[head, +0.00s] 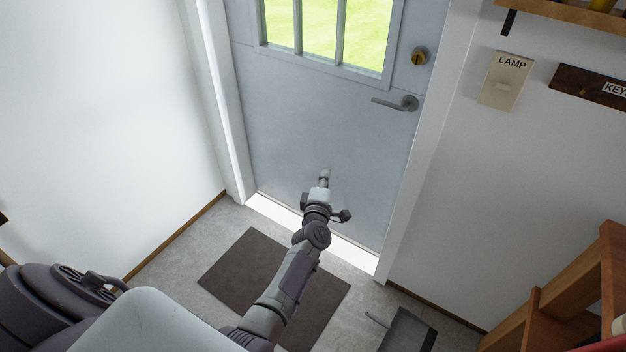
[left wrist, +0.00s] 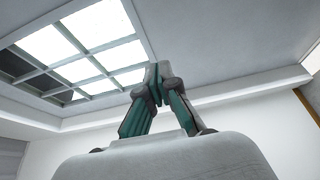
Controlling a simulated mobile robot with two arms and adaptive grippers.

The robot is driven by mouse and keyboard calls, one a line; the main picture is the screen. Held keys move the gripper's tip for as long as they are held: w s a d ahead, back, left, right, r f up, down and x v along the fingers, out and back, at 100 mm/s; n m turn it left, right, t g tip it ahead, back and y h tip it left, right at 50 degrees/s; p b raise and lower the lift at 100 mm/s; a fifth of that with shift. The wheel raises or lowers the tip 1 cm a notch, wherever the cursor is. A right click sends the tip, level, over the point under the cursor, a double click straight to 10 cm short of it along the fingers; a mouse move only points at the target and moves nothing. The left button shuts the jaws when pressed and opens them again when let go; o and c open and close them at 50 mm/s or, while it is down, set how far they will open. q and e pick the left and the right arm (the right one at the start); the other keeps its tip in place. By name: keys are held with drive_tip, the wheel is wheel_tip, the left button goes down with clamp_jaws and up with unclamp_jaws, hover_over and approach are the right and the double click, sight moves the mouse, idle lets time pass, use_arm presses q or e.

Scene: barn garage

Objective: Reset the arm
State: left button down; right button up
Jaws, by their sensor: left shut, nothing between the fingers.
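My left arm reaches forward from the bottom of the head view, over the floor mat and in front of a grey door. My left gripper (head: 324,176) is at the end of it, with the lower part of the door behind it. In the left wrist view the left gripper (left wrist: 158,70) points up, its fingertips together and nothing between them. My right gripper is in neither view.
The grey door (head: 320,120) has a lever handle (head: 397,103) and a lock (head: 419,56). A dark mat (head: 235,275) lies on the floor. A wooden shelf unit (head: 560,300) stands at the lower right.

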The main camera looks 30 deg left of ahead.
use_arm(q)
drive_tip(key=s+d+f+m+g+h, duration=0.35)
drive_tip(key=s+f+m, duration=0.35)
drive_tip(key=s+f, duration=0.5)
drive_tip(key=s+d+f+m+g+h, duration=0.25)
drive_tip(key=s+d+f+m, duration=0.35)
drive_tip(key=f, duration=1.1)
drive_tip(key=s+a+f+m+g, duration=0.1)
drive_tip(key=s+f+m+g, duration=0.2)
drive_tip(key=s, duration=1)
drive_tip(key=s+a+f+m+g, duration=0.1)
drive_tip(key=s+f+m+g, duration=0.2)
drive_tip(key=s+f, duration=0.4)
drive_tip(key=s+a+f+m+g, duration=0.1)
drive_tip(key=s+f+m+g, duration=0.3)
drive_tip(key=s, duration=1.6)
drive_tip(key=shift+f+m, duration=0.7)
drive_tip(key=shift+f, duration=0.05)
drive_tip(key=shift+w, duration=0.1)
